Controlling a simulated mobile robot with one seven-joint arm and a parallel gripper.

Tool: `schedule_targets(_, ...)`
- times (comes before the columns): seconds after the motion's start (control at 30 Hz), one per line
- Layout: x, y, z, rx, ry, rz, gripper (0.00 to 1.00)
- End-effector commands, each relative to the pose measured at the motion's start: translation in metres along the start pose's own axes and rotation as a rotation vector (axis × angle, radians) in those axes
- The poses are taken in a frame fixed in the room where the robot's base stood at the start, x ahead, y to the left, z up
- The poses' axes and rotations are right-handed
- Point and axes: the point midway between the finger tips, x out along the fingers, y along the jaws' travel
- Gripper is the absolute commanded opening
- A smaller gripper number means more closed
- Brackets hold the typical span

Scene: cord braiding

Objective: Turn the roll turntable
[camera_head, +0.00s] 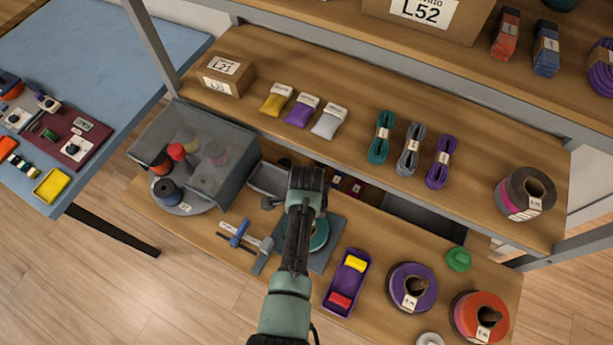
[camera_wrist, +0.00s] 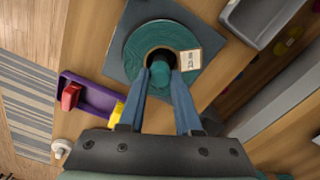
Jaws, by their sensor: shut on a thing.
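The round grey turntable (camera_head: 193,207) stands at the left of the lower shelf, with several rolls on it. They include a dark blue roll (camera_head: 166,190) at the front and a red roll (camera_head: 177,152). A see-through grey cover (camera_head: 234,172) stands over part of it. My gripper (camera_wrist: 160,76) is away from the turntable, to its right. Its fingers are shut on a teal piece (camera_wrist: 160,70) at the middle of a teal roll (camera_wrist: 134,52). That roll lies on a dark square mat (camera_wrist: 115,66). In the head view my arm hides part of the roll.
A blue-handled tool (camera_head: 238,233) and a small grey tray (camera_head: 268,180) lie between the turntable and my arm. A purple tray (camera_head: 333,299) and a purple roll (camera_head: 402,274) stand to the right. The upper shelf (camera_head: 370,95) overhangs behind.

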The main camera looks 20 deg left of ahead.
Motion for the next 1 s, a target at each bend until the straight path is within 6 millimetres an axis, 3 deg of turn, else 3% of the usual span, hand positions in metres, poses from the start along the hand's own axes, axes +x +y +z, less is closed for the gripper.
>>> schedule_targets(1.0, -0.0011, -0.0014, -0.0009, 0.425, 0.002, -0.004, 0.0)
